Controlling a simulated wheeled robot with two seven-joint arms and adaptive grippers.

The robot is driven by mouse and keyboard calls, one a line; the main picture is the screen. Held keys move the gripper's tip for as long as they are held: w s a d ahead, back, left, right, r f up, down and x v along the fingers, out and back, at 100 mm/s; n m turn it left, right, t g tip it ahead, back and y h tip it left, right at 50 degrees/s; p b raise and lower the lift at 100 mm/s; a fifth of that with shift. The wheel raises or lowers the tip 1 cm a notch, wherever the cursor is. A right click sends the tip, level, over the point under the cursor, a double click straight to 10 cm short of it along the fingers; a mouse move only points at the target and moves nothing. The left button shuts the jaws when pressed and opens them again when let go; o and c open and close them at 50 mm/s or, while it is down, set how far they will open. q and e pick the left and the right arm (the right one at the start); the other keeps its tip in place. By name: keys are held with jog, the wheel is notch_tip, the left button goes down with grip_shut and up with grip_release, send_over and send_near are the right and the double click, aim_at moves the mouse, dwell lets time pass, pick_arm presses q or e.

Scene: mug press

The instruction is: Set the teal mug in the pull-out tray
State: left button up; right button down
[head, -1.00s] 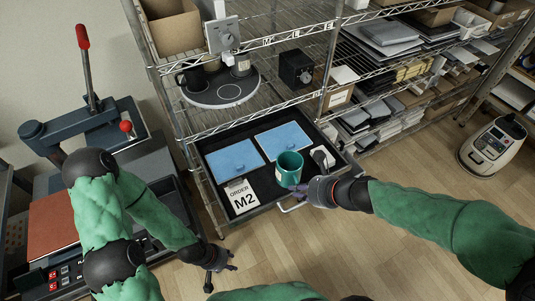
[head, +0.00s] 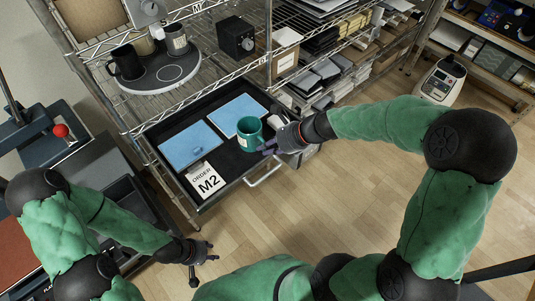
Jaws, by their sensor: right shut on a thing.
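The teal mug (head: 249,136) is upright over the black pull-out tray (head: 219,180), at the right part near the front edge of the blue pads. My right gripper (head: 273,143) is shut on the mug at its right side. I cannot tell whether the mug's base touches the tray or a pad. The tray is pulled out and holds two blue pads (head: 189,145) and a white card reading "ORDER M2" (head: 205,180). My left gripper (head: 201,254) is low and away from the tray, over the floor; its fingers look spread and empty.
A wire shelf above the tray carries a round turntable (head: 160,73) with several mugs and a black box (head: 236,37). A press with a red knob (head: 61,131) stands at the left. The tray's handle (head: 264,174) sticks out over open floor.

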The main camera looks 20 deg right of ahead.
aim_at(268, 158)
jog(key=f+b, duration=0.1)
jog(key=f, duration=0.1)
jog(key=w+f+b, duration=0.1)
jog(key=f, duration=0.1)
jog(key=w+d+f+b, duration=0.1)
jog(key=f, duration=0.1)
jog(key=shift+r, duration=0.1)
dwell(0.3)
jog(key=c, duration=1.2)
grip_release()
